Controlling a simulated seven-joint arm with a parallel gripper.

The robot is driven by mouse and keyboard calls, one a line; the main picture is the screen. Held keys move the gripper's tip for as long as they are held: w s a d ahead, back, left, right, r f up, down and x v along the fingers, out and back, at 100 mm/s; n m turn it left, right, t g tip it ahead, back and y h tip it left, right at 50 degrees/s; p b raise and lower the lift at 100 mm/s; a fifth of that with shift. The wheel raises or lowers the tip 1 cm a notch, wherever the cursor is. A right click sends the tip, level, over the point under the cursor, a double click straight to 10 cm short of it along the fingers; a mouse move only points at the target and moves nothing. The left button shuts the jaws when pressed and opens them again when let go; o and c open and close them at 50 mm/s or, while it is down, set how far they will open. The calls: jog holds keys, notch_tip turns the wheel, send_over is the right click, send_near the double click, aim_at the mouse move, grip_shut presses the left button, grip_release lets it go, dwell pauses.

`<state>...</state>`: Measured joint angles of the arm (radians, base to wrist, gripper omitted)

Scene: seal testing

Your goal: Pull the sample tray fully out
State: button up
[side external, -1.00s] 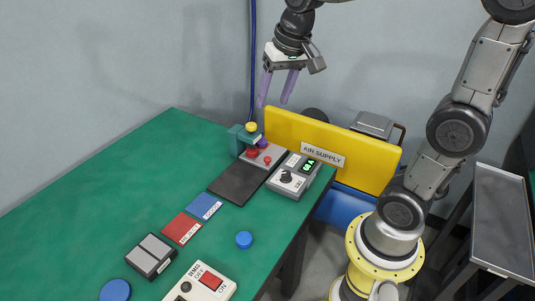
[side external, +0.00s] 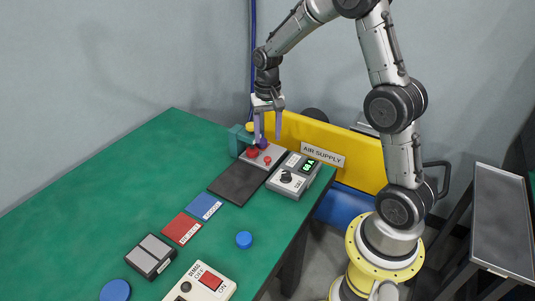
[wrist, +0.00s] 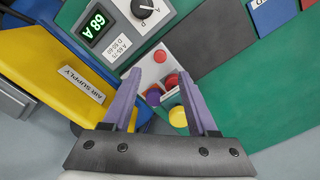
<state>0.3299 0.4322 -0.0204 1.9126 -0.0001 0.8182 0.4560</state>
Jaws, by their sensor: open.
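The sample tray looks to be the light grey plate (side external: 274,151) at the foot of the teal tester (side external: 237,142); it also shows in the wrist view (wrist: 149,73). A small red knob (wrist: 160,56) and a larger red piece (wrist: 172,81) sit on it. A purple piece (wrist: 153,97) and a yellow knob (wrist: 178,116) are close by. My gripper (side external: 267,137) is open above the tester and plate, its purple fingers pointing down. In the wrist view the open fingers (wrist: 160,78) flank the larger red piece. I cannot tell whether they touch anything.
A black pad (side external: 238,184) lies in front of the plate. A grey meter box (side external: 296,175) with a green display stands to its right. The yellow AIR SUPPLY panel (side external: 365,160) rises behind. Red and blue cards (side external: 204,206) lie nearer; the green table (side external: 110,185) is clear at left.

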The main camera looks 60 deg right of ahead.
aim_at(267, 158)
notch_tip(267, 158, down, 8)
jog(key=shift+r, duration=0.1)
dwell(0.4)
grip_shut()
dwell(1.2)
